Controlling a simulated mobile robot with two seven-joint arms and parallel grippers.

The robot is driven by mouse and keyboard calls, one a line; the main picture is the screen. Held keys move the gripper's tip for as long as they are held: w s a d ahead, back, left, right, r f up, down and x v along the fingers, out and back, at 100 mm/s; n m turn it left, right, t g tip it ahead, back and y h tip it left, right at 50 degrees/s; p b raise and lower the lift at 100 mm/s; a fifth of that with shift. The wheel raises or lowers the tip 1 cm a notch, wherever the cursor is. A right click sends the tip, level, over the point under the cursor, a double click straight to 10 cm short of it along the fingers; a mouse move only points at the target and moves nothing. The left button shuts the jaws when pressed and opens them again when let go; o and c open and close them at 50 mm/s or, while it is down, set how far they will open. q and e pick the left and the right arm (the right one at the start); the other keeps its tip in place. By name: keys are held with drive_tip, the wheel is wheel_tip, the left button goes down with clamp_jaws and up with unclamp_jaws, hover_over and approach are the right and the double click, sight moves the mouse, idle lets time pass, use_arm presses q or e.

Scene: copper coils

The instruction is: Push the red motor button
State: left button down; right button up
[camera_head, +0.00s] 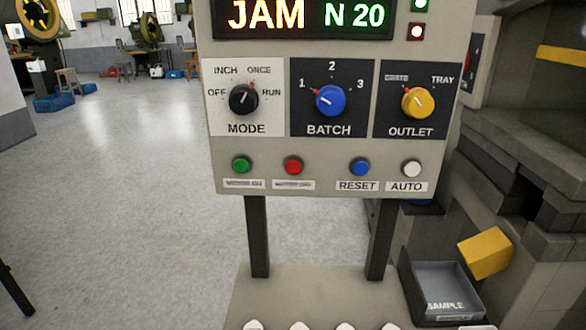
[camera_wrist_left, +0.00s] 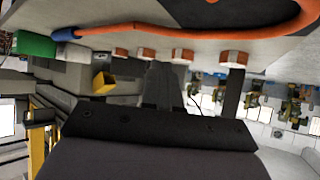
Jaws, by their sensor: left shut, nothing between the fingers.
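The red button (camera_head: 293,165) sits in the lower row of the grey control panel (camera_head: 225,178) in the head view, right of the green button (camera_head: 242,164). The label under it is too blurred to read. Nothing is in front of it or touching it. My left gripper (camera_wrist_left: 162,72) shows only in the left wrist view, shut and empty, and the button cannot be made out there. No gripper shows in the head view, so the distance to the button cannot be told. My right gripper is out of view.
The panel display (camera_head: 305,15) reads "JAM N 20". Close by the red button are a blue reset button (camera_head: 360,167), a white auto button (camera_head: 411,168) and the mode knob (camera_head: 243,99). A sample tray (camera_head: 442,285) is at lower right. The floor on the left is open.

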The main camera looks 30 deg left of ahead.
sight(293, 166)
use_arm(q)
drive_tip(key=w+r+n+t+b, duration=0.25)
drive_tip(key=w+r+t, duration=0.45)
drive_tip(key=w+r, duration=0.6)
drive_tip(key=w+a+r+n+t+y+b, duration=0.1)
drive_tip(key=w+a+r+n+t+y, duration=0.1)
drive_tip(key=r, duration=0.8)
drive_tip(key=w+a+r+n+t+y+b, duration=0.2)
drive_tip(key=r+t, duration=0.4)
drive_tip(key=r, duration=0.4)
drive_tip(key=shift+r+n+y, duration=0.3)
drive_tip(key=shift+n+y, duration=0.35)
drive_tip(key=shift+y, duration=0.45)
drive_tip(key=shift+w, duration=0.1)
drive_tip(key=w+a+b, duration=0.3)
drive_tip(key=w, duration=0.5)
drive_tip(key=shift+a, duration=0.35)
